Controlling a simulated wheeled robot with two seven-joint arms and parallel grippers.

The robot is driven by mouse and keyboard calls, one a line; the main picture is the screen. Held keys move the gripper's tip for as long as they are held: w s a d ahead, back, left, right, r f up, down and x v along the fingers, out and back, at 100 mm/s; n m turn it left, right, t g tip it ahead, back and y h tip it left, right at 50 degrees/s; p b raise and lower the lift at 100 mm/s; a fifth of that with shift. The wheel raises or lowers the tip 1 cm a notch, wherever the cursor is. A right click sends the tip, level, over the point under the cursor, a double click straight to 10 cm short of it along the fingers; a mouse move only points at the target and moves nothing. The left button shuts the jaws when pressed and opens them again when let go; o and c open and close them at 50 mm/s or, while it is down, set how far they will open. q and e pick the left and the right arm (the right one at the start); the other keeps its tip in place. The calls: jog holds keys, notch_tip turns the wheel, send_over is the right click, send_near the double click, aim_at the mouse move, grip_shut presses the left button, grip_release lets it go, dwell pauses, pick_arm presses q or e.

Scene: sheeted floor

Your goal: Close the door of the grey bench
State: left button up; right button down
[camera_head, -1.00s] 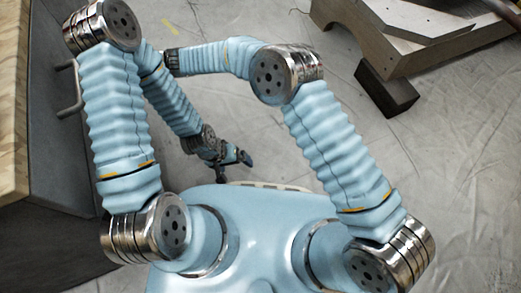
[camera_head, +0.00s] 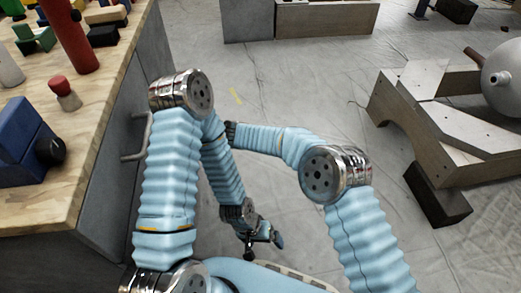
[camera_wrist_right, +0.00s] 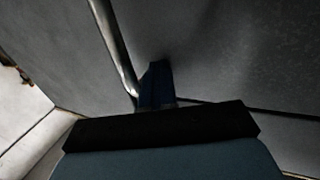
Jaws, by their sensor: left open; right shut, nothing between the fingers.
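The grey bench (camera_head: 62,228) with a light wooden top stands at the left of the head view. Its grey door (camera_head: 128,118) carries a metal bar handle (camera_head: 139,142). In the right wrist view the grey door panel (camera_wrist_right: 215,55) fills most of the picture, and the handle (camera_wrist_right: 112,45) runs down beside my right gripper (camera_wrist_right: 157,85). That gripper is shut and empty, close to the panel; I cannot tell whether it touches it. My left arm hides it in the head view. My left gripper (camera_head: 262,241) is open and empty above the floor. How far the door is open is unclear.
The bench top holds a blue block (camera_head: 22,140), a red cylinder (camera_head: 70,35) and other pieces. A grey and wooden box (camera_head: 325,18) stands at the back. A wooden stand (camera_head: 450,120) with a dark block (camera_head: 437,196) is at right. Sheeted floor between is clear.

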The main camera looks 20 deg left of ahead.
jog(key=w+d, duration=0.2)
jog(key=d, duration=1.1)
jog(key=shift+d+p, duration=0.35)
